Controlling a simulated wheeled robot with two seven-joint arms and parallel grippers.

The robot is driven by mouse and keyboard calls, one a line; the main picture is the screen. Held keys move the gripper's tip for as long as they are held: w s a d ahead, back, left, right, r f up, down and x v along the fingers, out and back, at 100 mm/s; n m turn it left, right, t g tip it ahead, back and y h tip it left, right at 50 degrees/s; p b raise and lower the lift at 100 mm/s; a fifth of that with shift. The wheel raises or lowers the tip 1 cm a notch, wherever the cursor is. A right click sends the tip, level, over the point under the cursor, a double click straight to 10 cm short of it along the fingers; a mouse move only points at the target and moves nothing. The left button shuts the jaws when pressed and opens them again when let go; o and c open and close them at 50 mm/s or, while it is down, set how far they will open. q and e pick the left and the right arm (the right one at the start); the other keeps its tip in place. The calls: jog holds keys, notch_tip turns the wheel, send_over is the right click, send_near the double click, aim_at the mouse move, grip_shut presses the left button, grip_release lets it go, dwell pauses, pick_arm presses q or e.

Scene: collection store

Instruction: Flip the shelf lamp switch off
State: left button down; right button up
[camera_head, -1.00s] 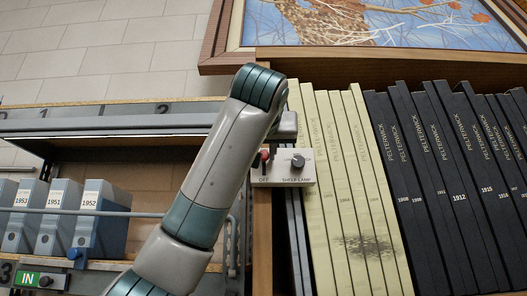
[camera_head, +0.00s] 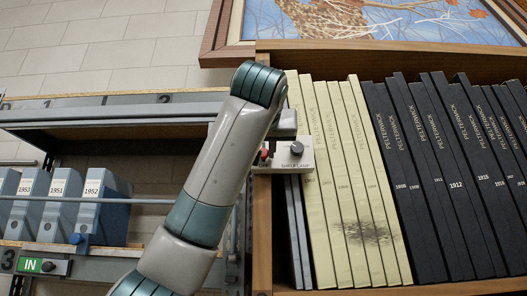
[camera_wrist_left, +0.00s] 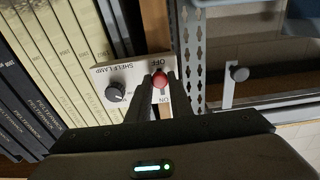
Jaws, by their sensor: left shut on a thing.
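The shelf lamp switch is a small white panel (camera_head: 300,157) on the wooden shelf upright, with a red-tipped lever and a dark round knob (camera_head: 297,148). My left gripper (camera_head: 267,152) is at the panel's left part, shut on the red-tipped lever. In the left wrist view the red tip (camera_wrist_left: 160,81) sits between my two dark fingers (camera_wrist_left: 160,88). There the panel (camera_wrist_left: 122,72) appears upside down, with OFF above the tip and ON below it. Which way the lever tilts is hard to tell. My fingers hide the OFF label in the head view. My right gripper is out of view.
Cream volumes (camera_head: 345,190) and black volumes (camera_head: 430,170) fill the shelf right of the panel. A framed picture (camera_head: 370,20) stands above.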

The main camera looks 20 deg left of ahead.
pick_arm(q)
jog(key=shift+w+f, duration=0.1)
jog(key=shift+f, duration=0.2)
jog(key=c, duration=1.6)
grip_release()
jog(key=shift+r, duration=0.1)
jog(key=shift+s, duration=0.2)
jog(key=shift+s+d+b, duration=0.2)
jog(key=shift+s+b, duration=0.3)
jog(key=b+v, duration=0.7)
jog(key=v, duration=0.9)
jog(key=shift+b, duration=0.35)
